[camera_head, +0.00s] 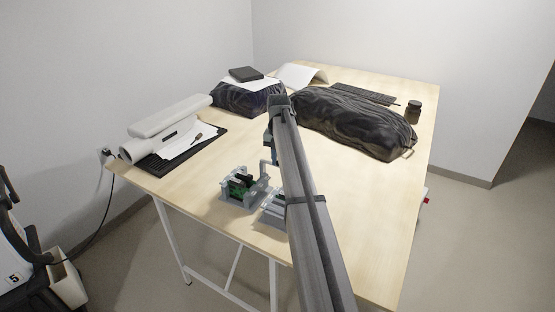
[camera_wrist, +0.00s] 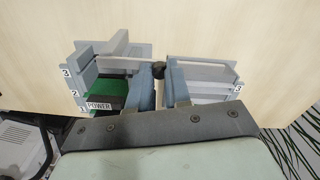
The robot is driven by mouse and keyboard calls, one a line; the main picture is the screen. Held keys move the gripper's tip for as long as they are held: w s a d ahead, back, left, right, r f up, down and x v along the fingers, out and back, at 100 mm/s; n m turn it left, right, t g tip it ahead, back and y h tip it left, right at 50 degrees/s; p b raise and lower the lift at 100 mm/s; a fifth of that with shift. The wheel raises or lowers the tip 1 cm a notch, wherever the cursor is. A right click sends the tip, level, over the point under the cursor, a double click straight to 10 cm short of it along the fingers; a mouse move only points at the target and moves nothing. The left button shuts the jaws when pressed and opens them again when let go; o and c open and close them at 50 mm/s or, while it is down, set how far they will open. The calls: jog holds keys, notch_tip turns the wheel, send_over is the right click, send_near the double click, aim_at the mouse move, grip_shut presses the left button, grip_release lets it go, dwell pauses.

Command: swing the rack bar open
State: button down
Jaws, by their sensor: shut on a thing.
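The rack shows in the wrist view as a grey unit (camera_wrist: 82,62) with slots labelled 1, 2 and 3, a POWER label and a green board (camera_wrist: 105,92). A second grey unit (camera_wrist: 205,73) stands to its right.
A black bag (camera_head: 345,122) lies right of my arm on the wooden table (camera_head: 190,200). A dark jar (camera_head: 413,112) stands beyond it. A grey roll-shaped thing (camera_head: 165,128) and a black tray (camera_head: 160,165) with papers lie at left. Bare tabletop surrounds the rack.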

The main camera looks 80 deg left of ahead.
dwell(0.4)
jog(key=c, duration=1.1)
grip_release()
jog(key=shift+o, duration=0.2)
jog(key=shift+r, duration=0.15)
notch_tip(320, 180, up, 14)
jog(key=shift+f, duration=0.2)
